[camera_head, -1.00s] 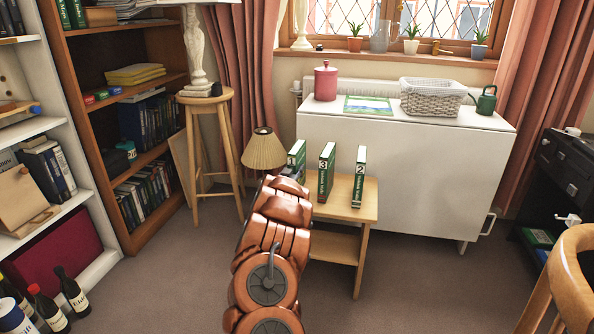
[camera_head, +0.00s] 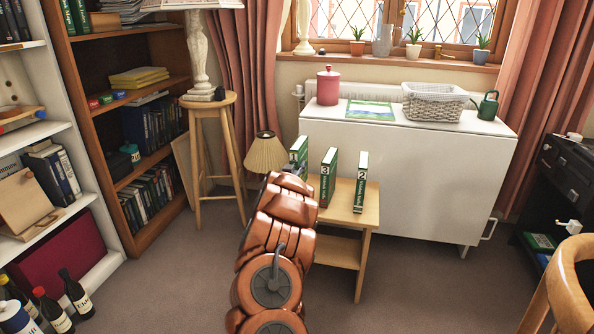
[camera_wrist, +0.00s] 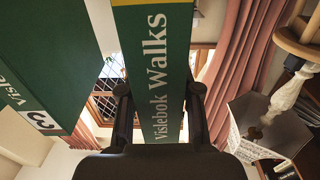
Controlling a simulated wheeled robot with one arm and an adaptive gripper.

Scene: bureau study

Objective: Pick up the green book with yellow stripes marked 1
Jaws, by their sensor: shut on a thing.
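The green book held in my gripper (camera_wrist: 158,100) has a white "Vislebok Walks" spine (camera_wrist: 158,60) with a yellow stripe at the top of the wrist view. My dark fingers are shut on it, one on each side. Its number is not visible. In the head view, the upper part of this book (camera_head: 299,151) shows above my arm, which hides its lower part. Green book 3 (camera_head: 328,177) stands upright beside it on the small wooden table (camera_head: 345,208). Book 3 also shows at the left in the wrist view (camera_wrist: 40,70). Green book 2 (camera_head: 360,182) stands farther right.
A beige lamp (camera_head: 266,153) stands just left of the held book. A wooden stool (camera_head: 210,102) is farther left. A white drop-leaf table (camera_head: 430,180) stands behind the books. Bookshelves line the left side, and a chair (camera_head: 565,290) is at the lower right.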

